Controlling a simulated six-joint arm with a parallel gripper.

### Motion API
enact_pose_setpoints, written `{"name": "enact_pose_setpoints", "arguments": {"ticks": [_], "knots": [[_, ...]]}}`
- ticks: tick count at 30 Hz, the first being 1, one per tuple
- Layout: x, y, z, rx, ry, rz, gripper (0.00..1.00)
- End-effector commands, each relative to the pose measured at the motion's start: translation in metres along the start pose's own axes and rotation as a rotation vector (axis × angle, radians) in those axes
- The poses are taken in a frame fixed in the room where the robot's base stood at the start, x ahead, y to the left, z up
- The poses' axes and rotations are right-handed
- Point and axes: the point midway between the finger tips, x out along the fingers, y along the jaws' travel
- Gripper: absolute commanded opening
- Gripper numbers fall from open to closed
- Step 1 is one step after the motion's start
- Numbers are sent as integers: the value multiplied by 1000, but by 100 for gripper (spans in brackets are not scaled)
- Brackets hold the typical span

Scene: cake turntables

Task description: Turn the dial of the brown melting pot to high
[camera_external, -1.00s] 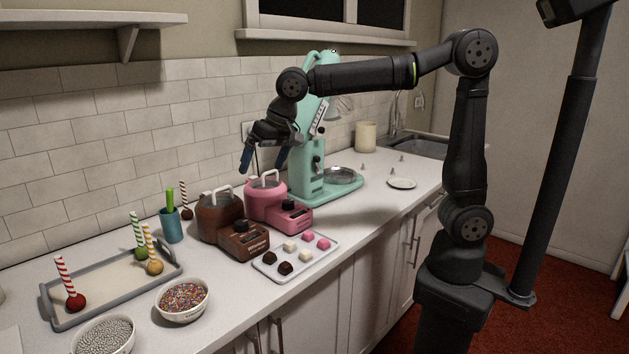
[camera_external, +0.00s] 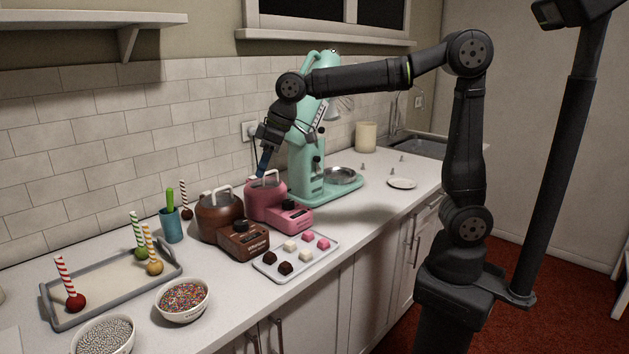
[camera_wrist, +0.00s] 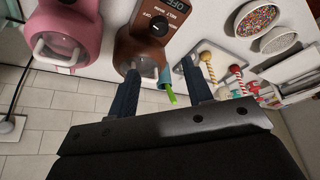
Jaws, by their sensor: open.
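The brown melting pot (camera_external: 219,214) stands on the counter, with its lidded bowl at the back and its control base at the front. Its black dial (camera_external: 239,226) sits on top of the base. In the wrist view the brown pot (camera_wrist: 134,45) is upper centre, with the dial (camera_wrist: 159,26) near the top edge beside a lit display. My gripper (camera_external: 265,161) is above the pink melting pot (camera_external: 265,196), empty, with its fingers pointing down. In the wrist view my gripper (camera_wrist: 160,84) shows two spread fingers, apart from the dial. The dial's setting is too small to read.
A tray of chocolates and sweets (camera_external: 296,255) lies in front of the pots. A blue cup (camera_external: 171,226) stands left of the brown pot. A teal stand mixer (camera_external: 306,160) is behind right. Sprinkle bowls (camera_external: 182,300) and a cake-pop tray (camera_external: 105,300) are at left.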

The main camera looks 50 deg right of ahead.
Motion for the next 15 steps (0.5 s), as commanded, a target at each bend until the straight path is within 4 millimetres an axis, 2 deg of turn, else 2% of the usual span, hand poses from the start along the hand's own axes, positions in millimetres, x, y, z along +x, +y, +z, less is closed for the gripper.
{"name": "enact_pose_setpoints", "arguments": {"ticks": [6, 11, 15], "knots": [[3, 5, 0, -198, 7, -24, 46], [9, 6, 0, -233, 7, -28, 46], [28, 5, 1, -232, 5, -28, 46]]}}
